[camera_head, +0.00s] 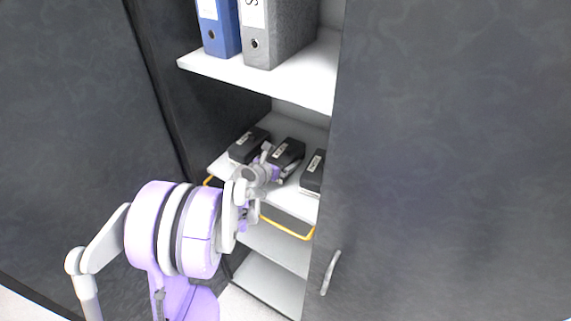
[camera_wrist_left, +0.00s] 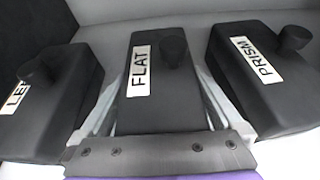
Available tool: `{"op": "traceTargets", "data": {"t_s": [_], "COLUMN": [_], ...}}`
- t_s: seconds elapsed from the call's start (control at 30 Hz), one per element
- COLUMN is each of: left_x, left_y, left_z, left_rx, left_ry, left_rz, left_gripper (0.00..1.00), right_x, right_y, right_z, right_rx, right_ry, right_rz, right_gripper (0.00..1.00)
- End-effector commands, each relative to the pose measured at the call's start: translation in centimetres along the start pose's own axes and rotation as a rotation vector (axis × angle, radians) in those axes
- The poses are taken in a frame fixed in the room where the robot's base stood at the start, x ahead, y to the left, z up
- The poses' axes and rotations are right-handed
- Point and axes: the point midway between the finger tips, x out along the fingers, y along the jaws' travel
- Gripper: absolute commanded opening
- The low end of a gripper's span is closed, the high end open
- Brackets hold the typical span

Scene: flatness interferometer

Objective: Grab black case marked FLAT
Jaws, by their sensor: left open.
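The black case marked FLAT (camera_wrist_left: 165,95) lies in the middle of the left wrist view, with a white label and a round black knob on top. In the head view it is the middle case (camera_head: 287,152) on the shelf. My left gripper (camera_wrist_left: 155,90) is open, with one light grey finger along each side of the FLAT case; whether they touch it is not clear. In the head view my left gripper (camera_head: 279,167) is at the near side of that case and partly covers it. My right gripper is not in view.
A case marked PRISM (camera_wrist_left: 262,80) stands close on the right, and a case with a partly visible label (camera_wrist_left: 45,95) on the left. The shelf (camera_head: 290,201) has a yellow rail (camera_head: 287,228) below its front. A cabinet door (camera_head: 440,170) stands at the right; binders (camera_head: 280,30) stand above.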

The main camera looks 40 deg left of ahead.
Motion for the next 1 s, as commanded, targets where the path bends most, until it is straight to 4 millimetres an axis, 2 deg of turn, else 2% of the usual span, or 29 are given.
{"op": "traceTargets", "data": {"t_s": [0.1,0.33,0.37,0.9,1.0], "left_x": [0.96,1.09,1.09,1.07,1.05], "left_y": [-0.05,-0.05,-0.05,-0.03,-0.02], "left_z": [-0.02,-0.07,-0.07,-0.06,-0.01], "left_rx": [0.000,0.000,0.000,0.000,0.000], "left_ry": [0.000,0.000,0.000,0.000,0.000], "left_rz": [-0.001,-0.001,-0.001,0.000,0.000], "left_gripper": [1.00,1.00,0.96,0.00,0.00], "right_x": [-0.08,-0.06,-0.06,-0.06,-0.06], "right_y": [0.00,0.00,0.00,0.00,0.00], "right_z": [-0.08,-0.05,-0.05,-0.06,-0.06], "right_rx": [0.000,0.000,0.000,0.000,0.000], "right_ry": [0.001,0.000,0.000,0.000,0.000], "right_rz": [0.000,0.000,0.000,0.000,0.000], "right_gripper": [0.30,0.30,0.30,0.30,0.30]}}
